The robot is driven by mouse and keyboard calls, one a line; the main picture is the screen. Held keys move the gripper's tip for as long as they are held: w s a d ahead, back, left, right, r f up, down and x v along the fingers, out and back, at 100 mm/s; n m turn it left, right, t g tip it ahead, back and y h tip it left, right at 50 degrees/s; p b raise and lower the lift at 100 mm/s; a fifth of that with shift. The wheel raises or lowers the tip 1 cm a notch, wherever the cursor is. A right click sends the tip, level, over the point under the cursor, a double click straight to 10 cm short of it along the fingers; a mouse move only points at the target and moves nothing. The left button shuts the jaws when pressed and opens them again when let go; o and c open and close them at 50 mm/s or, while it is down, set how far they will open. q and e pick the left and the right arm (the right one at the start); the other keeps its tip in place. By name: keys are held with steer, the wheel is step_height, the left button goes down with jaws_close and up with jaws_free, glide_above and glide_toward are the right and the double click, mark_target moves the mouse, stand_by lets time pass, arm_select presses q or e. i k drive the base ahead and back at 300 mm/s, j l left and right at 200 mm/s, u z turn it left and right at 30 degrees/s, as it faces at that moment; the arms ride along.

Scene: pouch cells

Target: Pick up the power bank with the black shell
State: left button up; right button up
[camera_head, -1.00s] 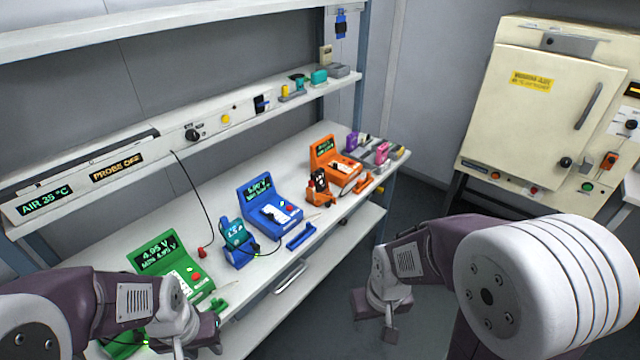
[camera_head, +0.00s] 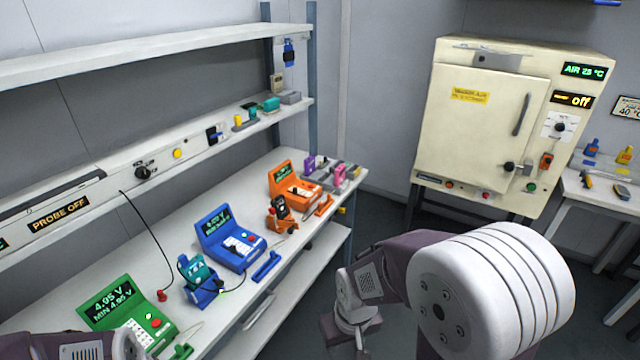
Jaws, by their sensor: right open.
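A small black-shelled device (camera_head: 279,207), which looks like the power bank, stands upright in an orange cradle (camera_head: 282,224) in front of the orange meter on the bench. Its face has red and pale marks too small to read. A teal device (camera_head: 196,269) stands in a blue cradle (camera_head: 205,293) nearer to me. My right gripper (camera_head: 350,334) is open and hangs over the floor beyond the bench's front edge, well apart from the black device. My left arm shows only at the bottom left corner, and its gripper is out of the picture.
Green (camera_head: 126,316), blue (camera_head: 230,240) and orange (camera_head: 294,184) meters stand along the bench (camera_head: 95,270). A black lead hangs to a red probe. A shelf overhangs the back. A cream oven (camera_head: 485,130) stands beyond, with a side table (camera_head: 605,195) at right.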

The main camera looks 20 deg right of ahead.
mark_target(279, 201)
steer(key=i+l+u, duration=0.6)
steer(key=l+u, duration=0.35)
steer(key=i+l+u, duration=0.15)
steer(key=l+u, duration=0.3)
steer(key=l, duration=0.25)
steer(key=l+u, duration=0.5)
steer(key=l, duration=0.15)
steer(key=k+l+u, duration=0.1)
steer(key=l+u, duration=0.35)
steer(key=l, duration=0.25)
